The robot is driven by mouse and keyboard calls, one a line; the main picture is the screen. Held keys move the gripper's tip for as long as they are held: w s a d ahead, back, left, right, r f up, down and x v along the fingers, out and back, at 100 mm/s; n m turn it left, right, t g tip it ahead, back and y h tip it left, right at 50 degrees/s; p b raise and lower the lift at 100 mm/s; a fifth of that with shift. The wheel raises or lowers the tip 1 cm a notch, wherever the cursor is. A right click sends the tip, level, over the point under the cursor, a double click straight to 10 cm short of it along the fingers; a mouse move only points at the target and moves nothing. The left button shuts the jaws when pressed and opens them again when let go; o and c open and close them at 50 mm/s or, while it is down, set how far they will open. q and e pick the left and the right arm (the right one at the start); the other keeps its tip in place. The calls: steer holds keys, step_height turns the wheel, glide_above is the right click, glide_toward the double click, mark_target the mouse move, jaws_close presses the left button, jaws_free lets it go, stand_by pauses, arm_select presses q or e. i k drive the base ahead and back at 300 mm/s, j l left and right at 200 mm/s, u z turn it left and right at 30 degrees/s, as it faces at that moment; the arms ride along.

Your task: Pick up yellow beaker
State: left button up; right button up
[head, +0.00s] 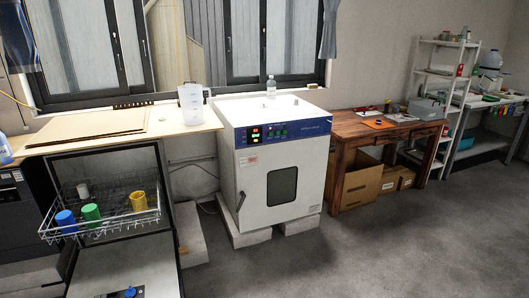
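A yellow beaker (138,201) stands in the right part of a wire dish rack (110,226). The rack is pulled out of an open dishwasher. A green beaker (91,212) and a blue beaker (66,221) stand to its left, and a small white beaker (83,190) stands behind them. Neither of my grippers is in view.
The dishwasher's door (125,270) lies open below the rack. A white jug (190,104) stands on the counter. Grey floor in front is clear.

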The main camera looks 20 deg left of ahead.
mark_target(139, 202)
steer(key=i+u, duration=0.1)
steer(key=i, duration=0.4)
steer(key=i+l+u, duration=0.1)
steer(key=i, duration=0.4)
steer(key=i+l+u, duration=0.15)
steer(key=i, duration=0.3)
steer(key=i+l+u, duration=0.1)
steer(key=i, duration=0.4)
